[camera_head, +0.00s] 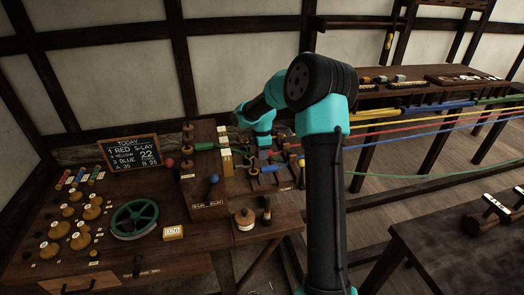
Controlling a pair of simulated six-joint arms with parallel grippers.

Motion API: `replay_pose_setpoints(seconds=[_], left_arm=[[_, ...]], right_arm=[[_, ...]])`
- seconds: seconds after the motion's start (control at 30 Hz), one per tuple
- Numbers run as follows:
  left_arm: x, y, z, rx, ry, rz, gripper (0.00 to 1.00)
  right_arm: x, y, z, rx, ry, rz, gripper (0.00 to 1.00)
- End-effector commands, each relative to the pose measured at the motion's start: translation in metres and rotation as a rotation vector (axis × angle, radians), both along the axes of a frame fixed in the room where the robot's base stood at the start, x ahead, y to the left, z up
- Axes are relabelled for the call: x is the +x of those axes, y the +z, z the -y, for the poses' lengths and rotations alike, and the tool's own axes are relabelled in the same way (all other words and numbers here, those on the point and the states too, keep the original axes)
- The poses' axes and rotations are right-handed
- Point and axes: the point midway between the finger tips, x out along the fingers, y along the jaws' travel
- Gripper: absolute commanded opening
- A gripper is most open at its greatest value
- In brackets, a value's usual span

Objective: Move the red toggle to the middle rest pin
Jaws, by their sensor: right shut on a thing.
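My right arm, teal and black, reaches from the bottom centre to the rack of pins and spools beyond the desk. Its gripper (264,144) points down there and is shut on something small. A small red piece, which looks like the red toggle (275,153), shows right at the fingertips; the grip itself is too small and partly hidden to see clearly. A blue piece (269,168) lies just below on the rack and a yellow one (301,162) sits to its right. I cannot tell the middle rest pin apart from the others. My left gripper is not in view.
A wooden desk (190,262) at left carries a green handwheel (134,219), several brass-coloured knobs and a chalkboard (130,151). A lever post (205,165) stands left of my gripper. Coloured ropes (430,122) run to the right. A dark table (450,250) is at lower right.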

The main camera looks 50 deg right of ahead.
Motion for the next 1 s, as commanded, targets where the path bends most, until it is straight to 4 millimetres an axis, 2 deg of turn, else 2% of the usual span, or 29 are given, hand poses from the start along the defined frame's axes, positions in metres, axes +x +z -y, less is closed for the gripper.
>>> replay_pose_setpoints(seconds=[0.87, 0.9, 1.0], left_arm=[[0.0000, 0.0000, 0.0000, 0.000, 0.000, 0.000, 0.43], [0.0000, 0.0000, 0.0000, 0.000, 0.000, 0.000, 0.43], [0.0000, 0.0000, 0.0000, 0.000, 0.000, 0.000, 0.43]], right_arm=[[0.0000, -0.0029, 0.0000, 0.000, 0.000, 0.000, 0.10], [0.0000, -0.0029, 0.0000, 0.000, 0.000, 0.000, 0.30], [0.0000, -0.0029, -0.0001, 0.000, 0.000, 0.000, 0.40]])
